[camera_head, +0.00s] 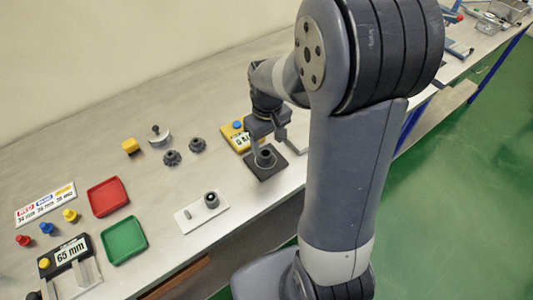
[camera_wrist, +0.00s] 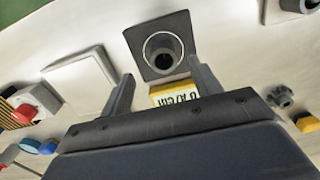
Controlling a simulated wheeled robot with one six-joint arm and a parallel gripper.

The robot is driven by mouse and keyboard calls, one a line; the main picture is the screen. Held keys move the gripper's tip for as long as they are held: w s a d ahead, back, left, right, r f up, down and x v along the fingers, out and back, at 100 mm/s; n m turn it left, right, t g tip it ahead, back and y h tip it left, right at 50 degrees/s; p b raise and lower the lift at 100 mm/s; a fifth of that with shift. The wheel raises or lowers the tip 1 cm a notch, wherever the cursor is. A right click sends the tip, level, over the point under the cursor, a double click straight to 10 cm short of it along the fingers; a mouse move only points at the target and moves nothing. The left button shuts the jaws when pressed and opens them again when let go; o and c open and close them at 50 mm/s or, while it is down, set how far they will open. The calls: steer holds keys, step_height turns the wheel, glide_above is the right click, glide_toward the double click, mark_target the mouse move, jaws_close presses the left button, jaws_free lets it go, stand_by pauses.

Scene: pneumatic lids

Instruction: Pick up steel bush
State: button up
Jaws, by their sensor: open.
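The steel bush (camera_wrist: 163,51) appears to be the round, hollow piece with a bright rim and dark bore, standing on a dark square plate (camera_wrist: 180,22). In the head view, a round grey piece (camera_head: 265,158) stands on the same dark plate (camera_head: 262,173) near the bench's front edge. My gripper (camera_wrist: 160,76) is open, with its two fingers apart and nothing between them. In the wrist view the bush lies just beyond the fingertips, roughly centred between them. In the head view my gripper (camera_head: 268,138) hangs over the plate; its fingertips are small and hard to make out.
A yellow labelled block (camera_head: 232,137) stands close behind the plate. A white plate with a dark cylinder (camera_head: 212,200), dark knobs (camera_head: 197,145), a red tray (camera_head: 107,197) and a green tray (camera_head: 124,240) lie to the left. Bare bench separates them.

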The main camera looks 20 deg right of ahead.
mark_target(266, 153)
steer(key=shift+a+f+p, duration=0.15)
steer(key=shift+f+p, duration=0.15)
steer(key=shift+f, duration=1.05)
steer(key=shift+a+f+p, duration=0.1)
steer(key=shift+f+p, duration=0.2)
steer(key=shift+f, duration=1.05)
steer(key=shift+c, duration=0.4)
